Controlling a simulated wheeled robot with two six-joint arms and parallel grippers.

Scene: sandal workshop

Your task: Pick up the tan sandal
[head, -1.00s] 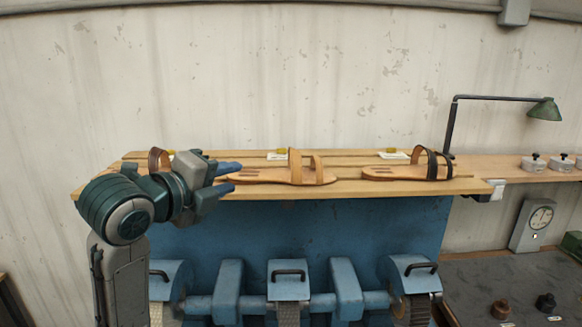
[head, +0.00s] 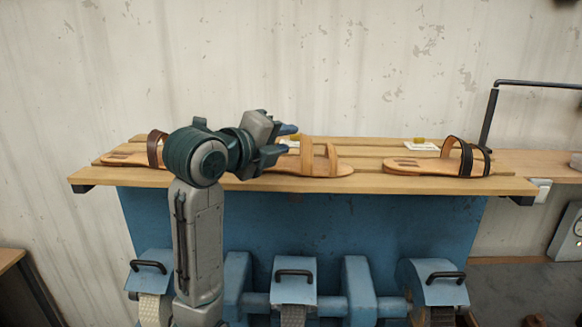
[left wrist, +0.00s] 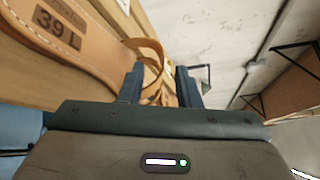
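The tan sandal (head: 325,170) lies in the middle of the wooden slatted shelf, its two upright tan straps toward its right end. My left gripper (head: 287,142) is in front of the sandal's left end and hides part of it. In the left wrist view the tan sole (left wrist: 95,48), marked "39 L", runs in from the upper left, and a tan strap loop shows beyond and between the fingertips. The left gripper (left wrist: 160,85) is open there, its fingers apart. I cannot tell whether they touch the strap. My right gripper is not in view.
A brown-strapped sandal (head: 128,157) lies at the shelf's left, partly behind my arm. A black-strapped sandal (head: 420,166) lies at the right. A blue machine (head: 320,225) stands below the shelf's front edge. A lamp arm (head: 490,115) rises at the right.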

